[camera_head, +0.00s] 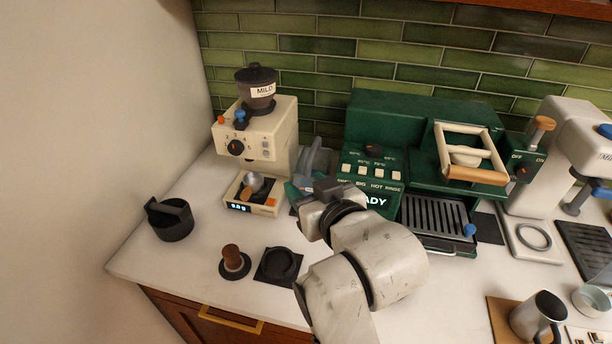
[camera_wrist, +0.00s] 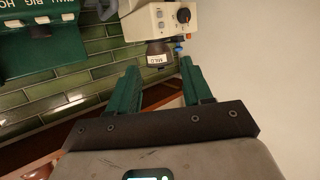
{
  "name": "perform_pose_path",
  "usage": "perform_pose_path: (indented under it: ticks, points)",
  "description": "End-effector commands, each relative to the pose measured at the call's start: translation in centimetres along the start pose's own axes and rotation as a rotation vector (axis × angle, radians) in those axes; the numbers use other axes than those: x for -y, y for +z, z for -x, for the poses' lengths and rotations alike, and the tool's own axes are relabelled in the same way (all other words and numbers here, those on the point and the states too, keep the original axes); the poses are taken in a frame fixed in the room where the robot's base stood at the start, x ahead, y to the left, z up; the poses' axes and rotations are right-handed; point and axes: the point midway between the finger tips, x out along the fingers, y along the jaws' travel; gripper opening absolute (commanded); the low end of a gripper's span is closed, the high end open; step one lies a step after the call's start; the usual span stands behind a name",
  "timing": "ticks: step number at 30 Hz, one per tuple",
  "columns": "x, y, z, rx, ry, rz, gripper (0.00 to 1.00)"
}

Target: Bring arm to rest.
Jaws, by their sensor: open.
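My arm (camera_head: 378,262) reaches from the lower middle of the head view over the counter, bent at the elbow. My gripper (camera_head: 298,192) is in front of the green machine's left end, beside the small scale. Its fingers are partly hidden there by the wrist. In the wrist view my gripper (camera_wrist: 160,72) shows two green fingers spread apart with nothing between them. The wrist picture is upside down, with the cream grinder (camera_wrist: 163,20) beyond the fingertips.
The scale (camera_head: 262,204) with a metal cup is close left of my gripper. The green machine (camera_head: 372,118) stands behind it. A tamper (camera_head: 233,262), a black mat (camera_head: 278,266) and a black knock bin (camera_head: 172,220) are on the left counter. A metal pitcher (camera_head: 538,314) stands at lower right.

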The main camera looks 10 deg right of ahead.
Motion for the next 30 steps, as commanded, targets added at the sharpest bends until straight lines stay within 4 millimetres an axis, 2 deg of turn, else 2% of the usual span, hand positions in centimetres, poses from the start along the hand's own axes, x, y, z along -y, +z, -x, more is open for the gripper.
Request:
perform_pose_path:
  ticks: [5,8,11,14,15,19,22,27,28,30]
  points:
    - [-0.3,0.4,0.1,0.009,0.004,-0.001,0.50]
    - [-1.7,2.5,0.6,0.057,0.025,-0.004,0.50]
    - [-4.2,6.6,2.1,0.158,0.063,-0.015,0.50]
    - [-7.2,12.1,4.9,0.295,0.113,-0.039,0.50]
    - [-8.3,14.4,6.2,0.354,0.132,-0.052,0.50]
    - [-10.7,20.8,11.0,0.530,0.180,-0.104,0.50]
    - [-11.7,24.9,14.8,0.651,0.209,-0.149,0.50]
    - [-11.9,30.6,21.3,0.838,0.242,-0.234,0.50]
    - [-11.8,31.7,22.3,0.869,0.246,-0.249,0.50]
    - [-11.2,35.8,22.9,0.942,0.243,-0.261,0.50]
